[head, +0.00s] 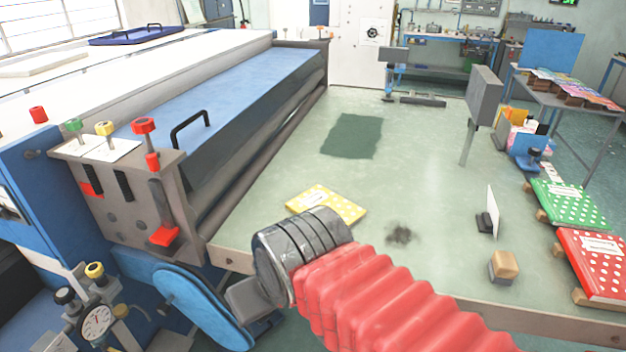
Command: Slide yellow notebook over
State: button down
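The yellow notebook (342,205) has white dots and a pale label. It lies flat on the green table near its front left edge, close to the blue machine. The dark metal wrist of my arm covers part of its near side. My arm, in red bellows, reaches in from the lower right. At its end, a grey part of my gripper (250,300) shows at the table's front edge, left of and below the notebook. The fingers are mostly hidden, so I cannot tell whether they are open or shut. I see no contact with the notebook.
A dark green rectangle (352,136) marks the table behind the notebook, with clear surface between. Green (568,204) and red (598,262) dotted notebooks lie along the right edge. A wooden-topped block (504,266) and a grey post (468,140) stand on the right. The blue machine (225,95) borders the left.

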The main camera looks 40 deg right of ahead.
aim_at(351, 213)
jog(key=z, duration=0.1)
jog(key=i, duration=0.95)
jog(key=z, duration=0.45)
